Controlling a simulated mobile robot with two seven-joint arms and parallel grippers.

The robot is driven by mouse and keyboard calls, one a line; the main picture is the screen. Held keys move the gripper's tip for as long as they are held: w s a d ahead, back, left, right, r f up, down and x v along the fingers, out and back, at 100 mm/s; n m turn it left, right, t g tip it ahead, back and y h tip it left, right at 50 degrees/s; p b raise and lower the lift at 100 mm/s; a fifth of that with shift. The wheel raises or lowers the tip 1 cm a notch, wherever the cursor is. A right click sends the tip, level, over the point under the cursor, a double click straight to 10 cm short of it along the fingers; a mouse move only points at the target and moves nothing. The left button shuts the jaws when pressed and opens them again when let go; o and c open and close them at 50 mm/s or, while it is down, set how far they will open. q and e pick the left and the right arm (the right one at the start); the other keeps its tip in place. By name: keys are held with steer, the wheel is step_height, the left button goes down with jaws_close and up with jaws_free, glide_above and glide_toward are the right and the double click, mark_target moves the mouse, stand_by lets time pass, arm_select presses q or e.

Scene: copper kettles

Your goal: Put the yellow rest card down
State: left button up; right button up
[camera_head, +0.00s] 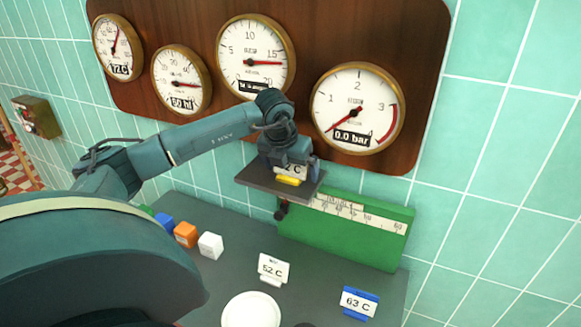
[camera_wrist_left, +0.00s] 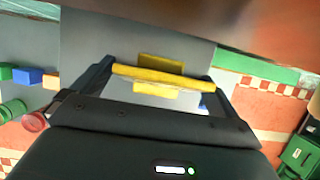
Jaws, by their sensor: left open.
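The yellow rest card (camera_head: 289,181) has a white face with a partly hidden reading ending in C and a yellow foot. It stands on a small dark shelf (camera_head: 255,181) below the gauges. My left gripper (camera_head: 292,168) is right at the card. In the left wrist view the open fingers (camera_wrist_left: 157,86) lie on either side of the yellow card (camera_wrist_left: 150,76), seen from above. I cannot tell whether either finger touches it. My right gripper is not in view.
Four gauges hang on a wooden board, including the 0.0 bar gauge (camera_head: 355,108). A green scale panel (camera_head: 340,238) is below the shelf. The grey counter (camera_head: 225,277) holds small blocks, a white 52 C card (camera_head: 273,268), a blue 63 C card (camera_head: 359,302) and a white disc (camera_head: 251,311).

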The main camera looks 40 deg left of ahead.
arm_select(q)
steer(key=shift+r, duration=0.35)
steer(key=s+d+b, duration=0.3)
steer(key=s+b, duration=0.1)
steer(key=s, duration=0.8)
steer(key=shift+d+r, duration=0.35)
steer(key=shift+d, duration=0.05)
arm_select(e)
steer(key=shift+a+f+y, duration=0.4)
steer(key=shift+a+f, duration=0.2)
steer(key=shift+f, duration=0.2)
arm_select(q)
steer(key=shift+w, duration=0.1)
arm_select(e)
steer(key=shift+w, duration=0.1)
